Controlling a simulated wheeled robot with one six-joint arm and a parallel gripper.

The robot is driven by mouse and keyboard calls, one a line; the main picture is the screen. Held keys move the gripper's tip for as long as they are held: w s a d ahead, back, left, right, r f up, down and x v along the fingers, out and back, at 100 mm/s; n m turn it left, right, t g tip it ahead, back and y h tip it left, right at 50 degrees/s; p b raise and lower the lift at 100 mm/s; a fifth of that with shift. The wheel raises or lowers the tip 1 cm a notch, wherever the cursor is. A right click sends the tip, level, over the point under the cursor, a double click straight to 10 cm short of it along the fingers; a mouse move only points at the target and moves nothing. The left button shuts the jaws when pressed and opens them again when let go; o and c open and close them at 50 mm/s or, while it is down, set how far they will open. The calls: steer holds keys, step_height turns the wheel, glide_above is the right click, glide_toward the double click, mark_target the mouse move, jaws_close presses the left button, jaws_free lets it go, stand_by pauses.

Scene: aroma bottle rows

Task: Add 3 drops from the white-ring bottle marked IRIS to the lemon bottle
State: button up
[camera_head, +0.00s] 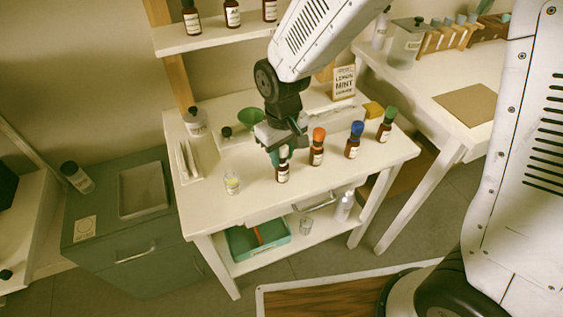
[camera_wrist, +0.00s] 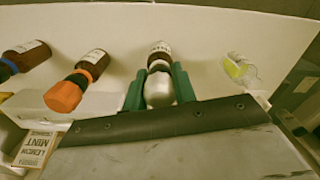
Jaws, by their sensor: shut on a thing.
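My gripper (camera_head: 279,153) is over the middle of the white table, with its green fingers shut on a brown bottle (camera_head: 283,173) that has a white label. In the wrist view the fingers (camera_wrist: 159,86) stand on both sides of this bottle's pale cap (camera_wrist: 158,90). Its label (camera_wrist: 159,48) is too small to read for sure. I cannot tell whether its base touches the table. A small clear glass vessel (camera_head: 232,183) with a yellow mark stands to the left, apart from the gripper; it also shows in the wrist view (camera_wrist: 239,67). I cannot read a lemon name on it.
To the right stand brown bottles with orange (camera_head: 318,145), blue (camera_head: 354,140) and green (camera_head: 387,124) caps. A LEMON MINT card (camera_head: 343,83) stands behind them. The front table edge is clear.

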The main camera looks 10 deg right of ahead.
steer(key=shift+r, duration=4.4)
